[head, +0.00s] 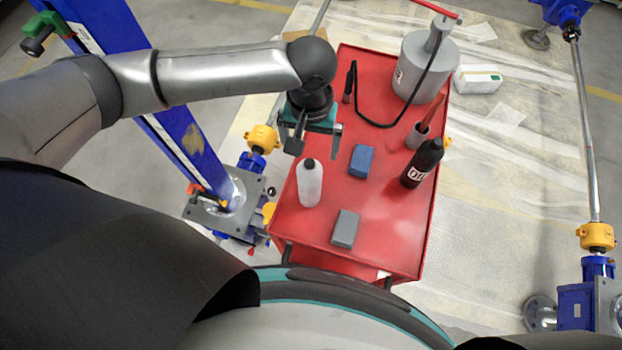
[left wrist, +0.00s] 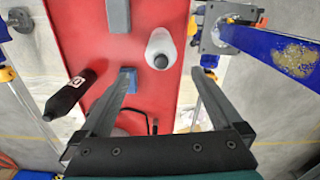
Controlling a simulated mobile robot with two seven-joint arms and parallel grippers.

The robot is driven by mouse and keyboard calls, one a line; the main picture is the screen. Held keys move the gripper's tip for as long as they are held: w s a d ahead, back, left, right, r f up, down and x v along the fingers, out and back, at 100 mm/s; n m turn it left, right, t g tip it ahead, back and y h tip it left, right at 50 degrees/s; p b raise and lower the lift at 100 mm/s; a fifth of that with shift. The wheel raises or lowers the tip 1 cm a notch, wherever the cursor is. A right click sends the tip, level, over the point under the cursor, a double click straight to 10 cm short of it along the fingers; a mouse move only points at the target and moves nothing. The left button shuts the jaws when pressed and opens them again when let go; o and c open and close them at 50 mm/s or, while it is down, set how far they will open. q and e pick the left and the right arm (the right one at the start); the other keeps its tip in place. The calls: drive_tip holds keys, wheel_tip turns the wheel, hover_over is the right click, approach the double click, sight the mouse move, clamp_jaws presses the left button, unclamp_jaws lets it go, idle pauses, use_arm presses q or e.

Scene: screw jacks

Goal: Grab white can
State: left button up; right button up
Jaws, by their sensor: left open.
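The white can (head: 310,183) is a slim white bottle with a dark cap, standing upright at the left side of the red cart top (head: 380,232). In the left wrist view the white can (left wrist: 160,44) shows cap-first, beyond and between the fingertips. My left gripper (head: 313,140) is open and empty, above the cart's left edge and on the far side of the can. In the left wrist view my left gripper (left wrist: 164,76) has its two fingers wide apart, with nothing between them. My right gripper is not in view.
A blue block (head: 361,161), a grey block (head: 344,229), a black oil bottle (head: 411,176) and a grey cup (head: 417,136) stand on the cart. A large grey canister (head: 412,75) with a hose is at the back. A blue post (head: 180,140) rises left of the cart.

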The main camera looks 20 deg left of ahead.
sight(311, 163)
use_arm(q)
wheel_tip(311, 163, down, 6)
drive_tip(key=shift+f, duration=0.25)
drive_tip(key=shift+s+a+f, duration=0.1)
drive_tip(key=shift+a+f, duration=0.05)
drive_tip(key=shift+f, duration=2.5)
clamp_jaws()
drive_tip(key=shift+r, duration=0.1)
